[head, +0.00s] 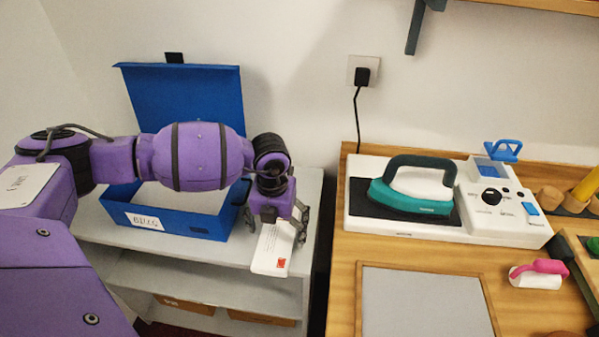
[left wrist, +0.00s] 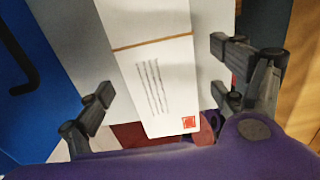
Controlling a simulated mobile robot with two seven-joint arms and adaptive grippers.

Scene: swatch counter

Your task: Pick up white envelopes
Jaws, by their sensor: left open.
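The white envelopes (head: 272,256) lie as a narrow stack on the grey shelf top, right of the blue box. In the left wrist view the stack (left wrist: 155,75) has a brown band across it, lines of writing and a red stamp at its near end. That end appears to stick out past the shelf edge. My left gripper (head: 274,226) is over the stack, its fingers open and apart on either side. The gripper hides part of the envelopes in the head view. In the left wrist view no finger clearly touches them. My right gripper is not in view.
The open blue box (head: 185,223) with a white label stands close on the left, its lid raised. A wooden counter (head: 345,285) on the right, across a dark gap, holds a teal iron (head: 415,190) on its base, a grey mat (head: 425,300) and a pink-handled tool (head: 540,272).

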